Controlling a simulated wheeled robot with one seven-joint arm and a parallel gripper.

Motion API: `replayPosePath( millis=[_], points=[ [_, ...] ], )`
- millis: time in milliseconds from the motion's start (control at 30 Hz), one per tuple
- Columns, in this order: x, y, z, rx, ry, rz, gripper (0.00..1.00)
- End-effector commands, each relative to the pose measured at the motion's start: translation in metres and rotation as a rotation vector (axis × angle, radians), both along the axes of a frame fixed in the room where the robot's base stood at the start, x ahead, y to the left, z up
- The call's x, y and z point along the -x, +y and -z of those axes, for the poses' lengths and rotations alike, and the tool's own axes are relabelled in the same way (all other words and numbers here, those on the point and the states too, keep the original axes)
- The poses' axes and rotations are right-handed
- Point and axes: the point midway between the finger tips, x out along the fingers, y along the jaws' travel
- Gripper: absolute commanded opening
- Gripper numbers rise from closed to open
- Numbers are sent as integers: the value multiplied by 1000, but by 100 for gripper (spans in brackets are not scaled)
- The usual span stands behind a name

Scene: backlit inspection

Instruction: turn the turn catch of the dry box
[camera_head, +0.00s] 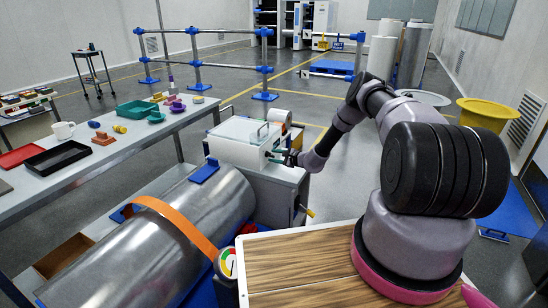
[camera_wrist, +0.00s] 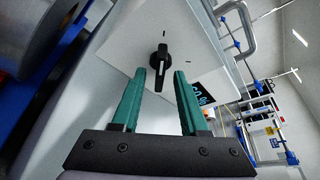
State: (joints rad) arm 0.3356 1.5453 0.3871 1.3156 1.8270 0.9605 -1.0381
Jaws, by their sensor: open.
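The dry box (camera_head: 238,142) is a white box with a lid handle, standing on a grey cabinet in the head view. Its pale front panel (camera_wrist: 125,45) fills the upper middle of the wrist view. The black turn catch (camera_wrist: 160,62) sits on that panel, its bar running roughly up and down the picture with a white line on its lower part. Two dark tick marks lie above and right of it. My gripper (camera_wrist: 159,77) is open, its green fingers on either side of the catch's lower part in the picture, with gaps visible. The gripper is small at the box front in the head view (camera_head: 282,158).
A dark display (camera_wrist: 203,92) is on the panel, right of the catch. A large metal cylinder (camera_head: 150,235) with an orange strap lies left of the cabinet. A long table (camera_head: 110,155) with trays and small parts stands at left. A wooden top (camera_head: 300,265) is in front.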

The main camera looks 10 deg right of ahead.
Motion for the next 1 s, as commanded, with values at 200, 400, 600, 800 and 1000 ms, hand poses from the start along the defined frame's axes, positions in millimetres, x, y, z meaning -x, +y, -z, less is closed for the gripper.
replayPosePath(
  millis=[200,400,600,800,1000],
  points=[
    [-5,3,1,0,-1,1,44],
    [-5,3,1,0,-1,1,25],
    [-5,3,1,0,-1,1,0],
    [-5,3,1,-8,11,0,0],
    [-5,3,1,-51,71,0,0]
  ],
)
